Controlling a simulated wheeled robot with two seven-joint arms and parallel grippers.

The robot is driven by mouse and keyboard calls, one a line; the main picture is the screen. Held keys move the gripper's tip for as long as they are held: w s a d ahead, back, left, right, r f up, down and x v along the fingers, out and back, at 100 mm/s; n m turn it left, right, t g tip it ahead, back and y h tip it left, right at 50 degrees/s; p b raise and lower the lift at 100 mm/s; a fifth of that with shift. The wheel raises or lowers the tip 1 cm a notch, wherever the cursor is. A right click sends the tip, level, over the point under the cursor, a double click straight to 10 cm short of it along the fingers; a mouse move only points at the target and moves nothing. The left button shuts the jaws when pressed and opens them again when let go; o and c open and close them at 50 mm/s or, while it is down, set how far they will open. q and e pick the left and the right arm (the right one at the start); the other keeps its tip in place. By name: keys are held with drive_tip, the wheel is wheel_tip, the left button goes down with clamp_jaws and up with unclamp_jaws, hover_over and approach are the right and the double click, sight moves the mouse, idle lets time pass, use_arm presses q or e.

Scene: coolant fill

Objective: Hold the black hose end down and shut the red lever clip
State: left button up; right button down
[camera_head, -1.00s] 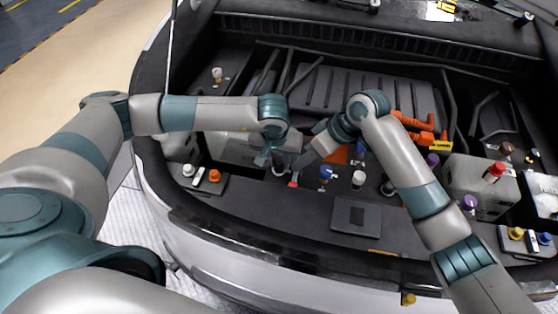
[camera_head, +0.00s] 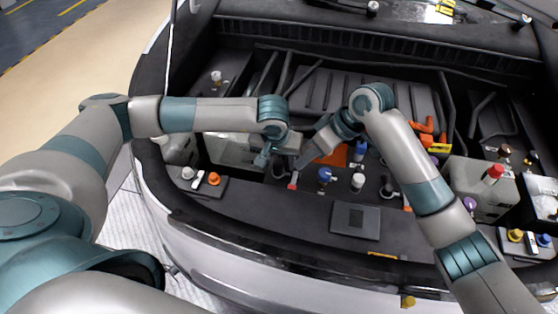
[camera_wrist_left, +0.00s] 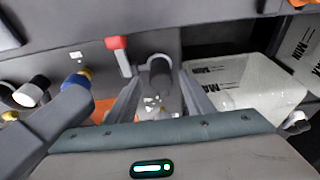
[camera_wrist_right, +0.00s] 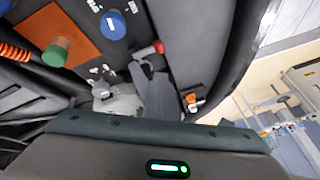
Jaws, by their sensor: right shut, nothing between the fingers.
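The red lever clip (camera_head: 292,186) stands at the front of the engine bay; it also shows in the left wrist view (camera_wrist_left: 117,44), where it sticks up, and in the right wrist view (camera_wrist_right: 158,47). The black hose end (camera_wrist_left: 160,74) is between the fingers of my left gripper (camera_wrist_left: 162,80). Whether the fingers press on it is unclear. My right gripper (camera_wrist_right: 155,85) is shut and empty, its tips close to the lever clip. Whether they touch it is unclear. In the head view, the arms partly hide the hose end.
A blue cap (camera_head: 325,174) and a white cap (camera_head: 358,181) stand right of the clip. An orange plate (camera_wrist_right: 65,35) with a green cap (camera_wrist_right: 56,51) is nearby. An orange cap (camera_head: 214,178) is at left.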

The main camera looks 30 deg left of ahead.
use_arm(q)
drive_tip(key=shift+s+d+f, duration=0.2)
drive_tip(key=shift+s+f, duration=0.35)
drive_tip(key=shift+f, duration=0.05)
drive_tip(key=w+v, duration=0.1)
drive_tip(key=v, duration=0.8)
drive_tip(key=shift+w+r, duration=0.15)
drive_tip(key=shift+a, duration=0.1)
